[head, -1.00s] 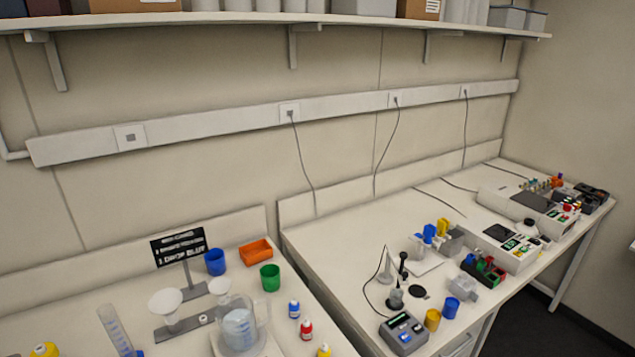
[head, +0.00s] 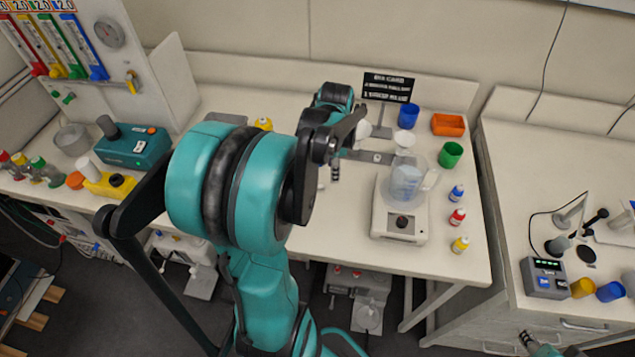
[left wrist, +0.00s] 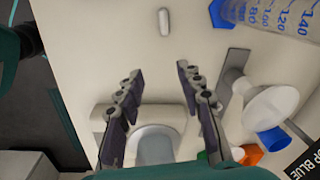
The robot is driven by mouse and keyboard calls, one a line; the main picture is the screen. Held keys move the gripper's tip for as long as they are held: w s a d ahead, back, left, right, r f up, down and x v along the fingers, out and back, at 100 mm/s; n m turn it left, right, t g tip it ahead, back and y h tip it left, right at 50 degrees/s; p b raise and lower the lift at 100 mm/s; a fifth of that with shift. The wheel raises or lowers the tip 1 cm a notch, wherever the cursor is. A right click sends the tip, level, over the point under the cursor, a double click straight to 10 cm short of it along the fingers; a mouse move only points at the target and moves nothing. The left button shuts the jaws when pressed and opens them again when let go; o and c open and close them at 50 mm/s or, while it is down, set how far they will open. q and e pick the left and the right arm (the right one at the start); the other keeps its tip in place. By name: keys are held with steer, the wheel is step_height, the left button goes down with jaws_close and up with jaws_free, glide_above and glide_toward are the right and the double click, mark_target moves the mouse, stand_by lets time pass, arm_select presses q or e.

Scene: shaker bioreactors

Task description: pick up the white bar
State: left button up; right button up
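The white bar (left wrist: 164,21) is a small rounded white piece lying on the pale bench top, near the upper middle of the left wrist view. I cannot make it out in the head view, where my left arm covers part of the bench. My left gripper (left wrist: 157,70) is open and empty, its two dark fingers spread apart. The bar lies beyond the fingertips, apart from them. In the head view only a dark part of this gripper (head: 335,172) shows, above the bench. A small part of my right gripper (head: 528,339) shows at the bottom right edge.
A white scale (head: 399,222) with a clear beaker (head: 406,180) stands right of my left gripper. A graduated cylinder (left wrist: 265,14) and a white funnel (left wrist: 271,108) flank the bar's right side in the wrist view. Small bottles (head: 457,217) stand near the right bench edge.

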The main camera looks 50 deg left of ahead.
arm_select(q)
steer(key=m, duration=0.1)
glide_toward(321, 186)
steer(key=shift+w+a+f+g+h, duration=0.15)
steer(key=shift+a+g, duration=0.05)
steer(key=shift+a, duration=0.15)
steer(key=shift+w+a+f+g+h, duration=0.15)
steer(key=shift+w+a+f+g, duration=0.05)
steer(key=shift+a, duration=0.1)
steer(key=f, duration=0.2)
steer(key=f+b, duration=0.1)
steer(key=f, duration=0.2)
steer(key=f+b, duration=0.1)
steer(key=f, duration=0.1)
steer(key=shift+d+f, duration=0.3)
jaws_close()
